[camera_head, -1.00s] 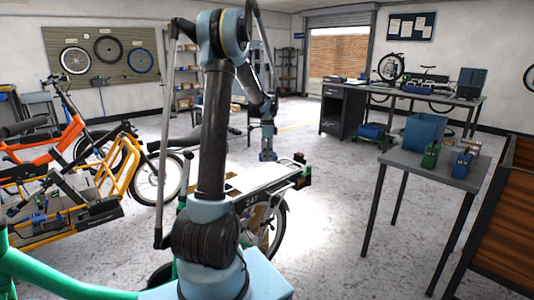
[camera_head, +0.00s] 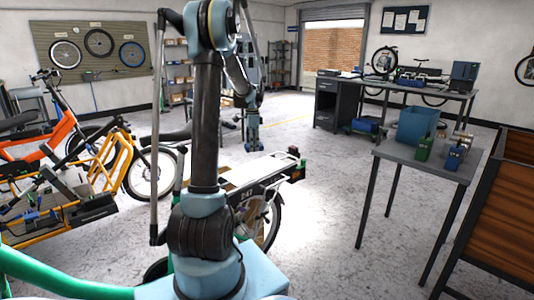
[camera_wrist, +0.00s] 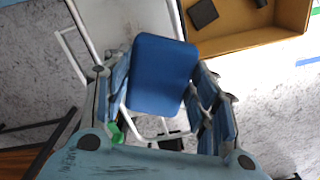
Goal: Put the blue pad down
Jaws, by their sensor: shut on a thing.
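The blue pad (camera_wrist: 162,70), a flat rounded rectangle, sits between the fingers of my gripper (camera_wrist: 163,98) in the wrist view. My gripper is shut on it. In the head view, my gripper (camera_head: 252,142) hangs pointing down, above the far part of the white-topped rear rack (camera_head: 262,172) of a cargo bike. The pad cannot be told apart from the blue fingers there. In the wrist view, the pad is above a white tubular frame (camera_wrist: 70,48) and a pale panel, apparently with a gap.
An open brown box (camera_wrist: 245,38) with dark flat pieces lies at the upper right of the wrist view. A grey table (camera_head: 425,163) with a blue bin (camera_head: 417,125) and green and blue tools stands at the right. An orange bike (camera_head: 50,140) stands left.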

